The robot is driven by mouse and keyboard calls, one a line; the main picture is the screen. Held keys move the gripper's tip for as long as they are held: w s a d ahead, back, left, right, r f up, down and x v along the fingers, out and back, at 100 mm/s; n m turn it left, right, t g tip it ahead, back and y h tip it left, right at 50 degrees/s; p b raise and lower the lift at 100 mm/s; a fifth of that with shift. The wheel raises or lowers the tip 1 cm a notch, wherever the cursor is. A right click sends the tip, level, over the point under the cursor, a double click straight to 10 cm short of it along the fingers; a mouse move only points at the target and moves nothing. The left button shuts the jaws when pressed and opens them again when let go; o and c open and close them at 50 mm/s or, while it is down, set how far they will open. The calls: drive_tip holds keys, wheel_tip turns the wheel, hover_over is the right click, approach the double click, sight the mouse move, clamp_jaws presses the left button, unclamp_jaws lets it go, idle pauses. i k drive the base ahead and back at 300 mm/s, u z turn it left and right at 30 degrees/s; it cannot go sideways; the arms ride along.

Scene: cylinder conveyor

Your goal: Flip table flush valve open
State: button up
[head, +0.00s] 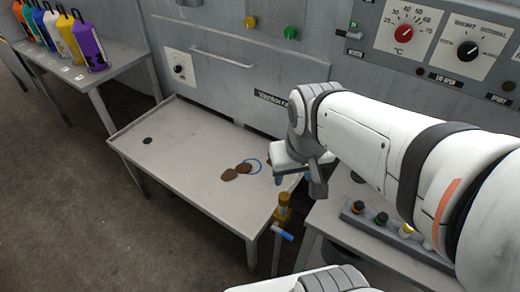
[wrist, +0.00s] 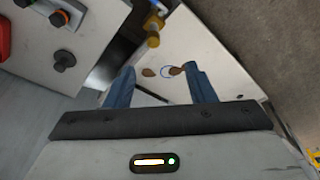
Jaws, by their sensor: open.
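The flush valve (head: 284,212) is a brass-yellow fitting at the front right corner of the low grey table (head: 180,150). Its blue handle (head: 284,234) sticks out to the lower right in the head view. In the wrist view the yellow valve (wrist: 153,25) shows at the top centre, beyond the fingertips. My gripper (wrist: 158,72) is open and empty, with its two blue fingers apart. It hangs above the table's right end, near the valve and not visibly touching it. In the head view my arm hides part of this end.
A button box (head: 385,223) stands on a bench at the right. A control panel (head: 440,45) is behind. Coloured bottles (head: 88,42) line a shelf at the upper left.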

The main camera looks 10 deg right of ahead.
sight(274, 228)
drive_tip(key=z, duration=0.8)
drive_tip(key=k, duration=1.8)
drive_tip(key=u, duration=0.3)
drive_tip(key=i, duration=1.5)
drive_tip(key=z, duration=0.05)
